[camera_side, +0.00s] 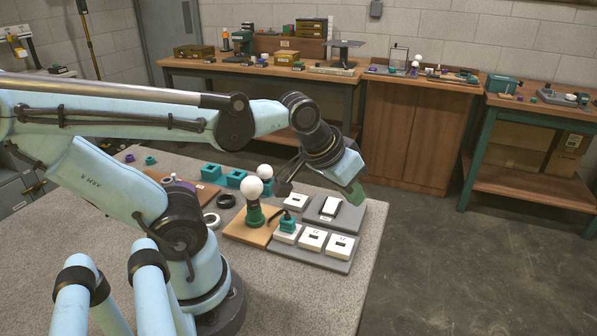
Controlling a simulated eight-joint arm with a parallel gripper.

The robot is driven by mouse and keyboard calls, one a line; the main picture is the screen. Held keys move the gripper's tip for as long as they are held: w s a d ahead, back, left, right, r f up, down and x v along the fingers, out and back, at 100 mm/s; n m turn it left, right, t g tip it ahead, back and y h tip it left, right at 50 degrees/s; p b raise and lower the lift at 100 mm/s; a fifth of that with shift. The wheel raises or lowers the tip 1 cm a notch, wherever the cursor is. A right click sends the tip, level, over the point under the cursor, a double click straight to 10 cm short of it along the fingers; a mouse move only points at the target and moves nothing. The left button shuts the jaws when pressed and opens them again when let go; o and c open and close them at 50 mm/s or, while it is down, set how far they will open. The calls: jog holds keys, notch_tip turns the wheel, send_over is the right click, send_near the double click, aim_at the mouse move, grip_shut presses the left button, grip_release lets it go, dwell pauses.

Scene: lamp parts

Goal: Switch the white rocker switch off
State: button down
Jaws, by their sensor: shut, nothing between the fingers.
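The white rocker switch (330,207) sits on a dark grey plate (352,216) near the table's right edge. I cannot tell from this view which way its rocker is tilted.
A second grey plate (318,259) in front carries white modules (340,246), one with a teal plug (288,223). Teal blocks (236,178) and another white bulb (264,171) stand behind the lamp. A black ring (226,201) lies left. The front tabletop is clear.

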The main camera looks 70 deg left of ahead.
jog(key=c, duration=1.8)
grip_release()
jog(key=shift+s+d+f+m+t, duration=0.15)
jog(key=shift+d+m, duration=0.1)
jog(key=shift+m, duration=0.35)
jog(key=shift+w+d+f+m+t, duration=0.15)
jog(key=shift+d+m, duration=0.1)
jog(key=shift+m, duration=0.35)
jog(key=o, duration=0.3)
jog(key=shift+s, duration=0.1)
jog(key=shift+o, duration=1.1)
jog(key=shift+a+r, duration=0.2)
jog(key=shift+a, duration=0.2)
jog(key=o, duration=0.5)
jog(key=a+n, duration=0.1)
jog(key=w+a+g, duration=0.1)
jog(key=a+n+g, duration=0.1)
jog(key=shift+w+r+n, duration=0.15)
jog(key=shift+r+n, duration=0.15)
jog(key=n+g, duration=0.5)
jog(key=n, duration=0.1)
send_over(328, 212)
jog(key=shift+f, duration=6.2)
